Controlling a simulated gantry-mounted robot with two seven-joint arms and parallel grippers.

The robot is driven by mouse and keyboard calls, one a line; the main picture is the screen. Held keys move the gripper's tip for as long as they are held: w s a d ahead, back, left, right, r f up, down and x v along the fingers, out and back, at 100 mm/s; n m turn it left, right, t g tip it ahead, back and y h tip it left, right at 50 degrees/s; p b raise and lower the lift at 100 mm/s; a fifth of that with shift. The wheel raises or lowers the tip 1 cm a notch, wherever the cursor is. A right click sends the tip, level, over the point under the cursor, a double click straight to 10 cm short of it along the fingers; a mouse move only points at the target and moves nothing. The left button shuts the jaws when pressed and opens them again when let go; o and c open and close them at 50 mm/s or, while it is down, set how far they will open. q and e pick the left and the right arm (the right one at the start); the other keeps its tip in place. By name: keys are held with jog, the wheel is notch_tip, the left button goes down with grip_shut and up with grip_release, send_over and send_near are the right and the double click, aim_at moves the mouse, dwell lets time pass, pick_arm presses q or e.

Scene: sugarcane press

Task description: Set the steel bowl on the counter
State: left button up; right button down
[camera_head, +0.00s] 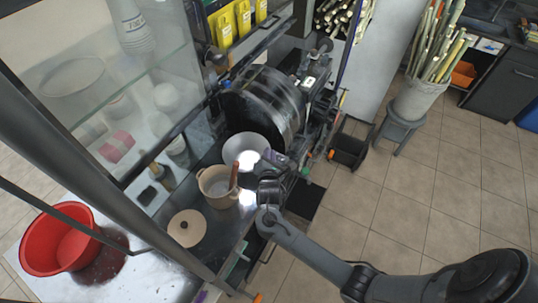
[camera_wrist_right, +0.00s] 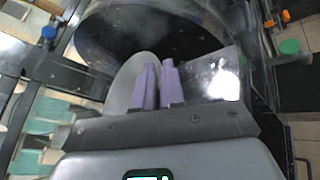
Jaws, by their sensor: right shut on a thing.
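The steel bowl (camera_head: 243,146) is round and pale, at the near side of the big dark press drum. My right gripper (camera_head: 277,160) is at the bowl's right edge, shut on its rim. In the right wrist view the purple fingers (camera_wrist_right: 158,85) pinch the edge of the bowl (camera_wrist_right: 128,82), which partly hides behind them. The steel counter (camera_head: 224,222) lies in front of the press. I cannot tell whether the bowl touches anything below it. My left gripper is not in view.
A beige pot (camera_head: 214,190) with a wooden handle sticking out stands on the counter close to the bowl. A round lid (camera_head: 187,228) lies near it. The dark press drum (camera_head: 265,105) is just behind. A glass case stands left, and a red basin (camera_head: 60,240) sits lower left.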

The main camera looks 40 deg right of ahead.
jog(key=c, duration=1.2)
grip_release()
jog(key=shift+c, duration=0.2)
